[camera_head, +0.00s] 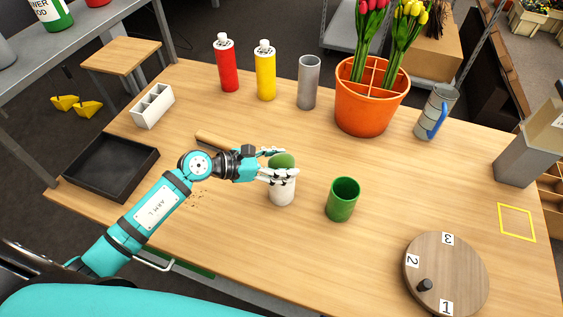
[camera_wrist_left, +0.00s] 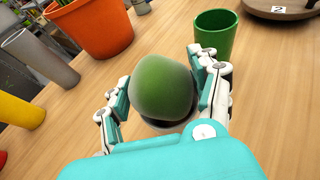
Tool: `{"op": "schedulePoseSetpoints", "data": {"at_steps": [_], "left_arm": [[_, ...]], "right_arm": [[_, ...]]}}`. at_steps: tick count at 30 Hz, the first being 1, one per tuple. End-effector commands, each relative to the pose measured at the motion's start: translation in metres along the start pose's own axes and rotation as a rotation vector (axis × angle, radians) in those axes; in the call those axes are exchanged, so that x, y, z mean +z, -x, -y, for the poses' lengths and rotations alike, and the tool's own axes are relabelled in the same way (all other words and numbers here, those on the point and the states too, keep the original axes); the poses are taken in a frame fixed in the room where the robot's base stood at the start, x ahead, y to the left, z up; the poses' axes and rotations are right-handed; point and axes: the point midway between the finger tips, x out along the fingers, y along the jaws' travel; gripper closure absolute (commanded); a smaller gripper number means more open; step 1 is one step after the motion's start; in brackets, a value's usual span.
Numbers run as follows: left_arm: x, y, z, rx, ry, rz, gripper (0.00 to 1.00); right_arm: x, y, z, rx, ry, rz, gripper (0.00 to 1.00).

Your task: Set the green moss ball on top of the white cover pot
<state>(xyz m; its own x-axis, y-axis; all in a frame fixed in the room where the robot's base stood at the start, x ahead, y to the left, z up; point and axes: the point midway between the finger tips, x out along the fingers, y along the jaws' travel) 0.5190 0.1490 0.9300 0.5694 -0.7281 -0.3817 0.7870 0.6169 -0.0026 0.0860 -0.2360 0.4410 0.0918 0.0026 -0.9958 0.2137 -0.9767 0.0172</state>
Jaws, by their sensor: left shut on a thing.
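The green moss ball (camera_head: 283,160) is between the fingers of my left gripper (camera_head: 278,170), directly over the white cover pot (camera_head: 282,193). In the left wrist view the moss ball (camera_wrist_left: 163,86) fills the space between both fingers of the left gripper (camera_wrist_left: 160,95). The pot's dark opening and pale rim (camera_wrist_left: 165,126) show just under the ball. The ball is at the pot's mouth; I cannot tell whether it rests on the rim. The pot stands upright on the table and its upper part is partly hidden by the fingers. My right gripper is not in view.
A green cup (camera_head: 343,199) stands close to the right of the white pot. An orange pot with tulips (camera_head: 372,108), a grey cylinder (camera_head: 308,82) and red and yellow bottles (camera_head: 265,70) stand behind. A black tray (camera_head: 110,165) lies left; a numbered turntable (camera_head: 446,270) sits front right.

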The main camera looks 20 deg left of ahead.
Motion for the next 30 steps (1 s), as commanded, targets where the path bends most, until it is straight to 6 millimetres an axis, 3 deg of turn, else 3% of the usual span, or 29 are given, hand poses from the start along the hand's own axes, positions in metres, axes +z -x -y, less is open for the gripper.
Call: {"op": "schedulePoseSetpoints", "data": {"at_steps": [4,5,11,22,30], "left_arm": [[0.001,0.000,0.000,0.000,0.000,0.000,0.69],[0.001,0.000,0.000,0.000,0.000,0.000,0.36],[0.001,0.000,0.000,0.000,-0.001,0.000,0.10],[0.000,0.005,0.000,0.001,-0.001,-0.002,0.09],[-0.002,0.054,-0.001,0.002,-0.003,-0.006,0.09]], "right_arm": [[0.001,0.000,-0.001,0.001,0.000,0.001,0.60],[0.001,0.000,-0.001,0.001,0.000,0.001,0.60],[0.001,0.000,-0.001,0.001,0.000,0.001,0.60],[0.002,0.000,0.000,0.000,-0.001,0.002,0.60],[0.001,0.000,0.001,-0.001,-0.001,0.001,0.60]]}}
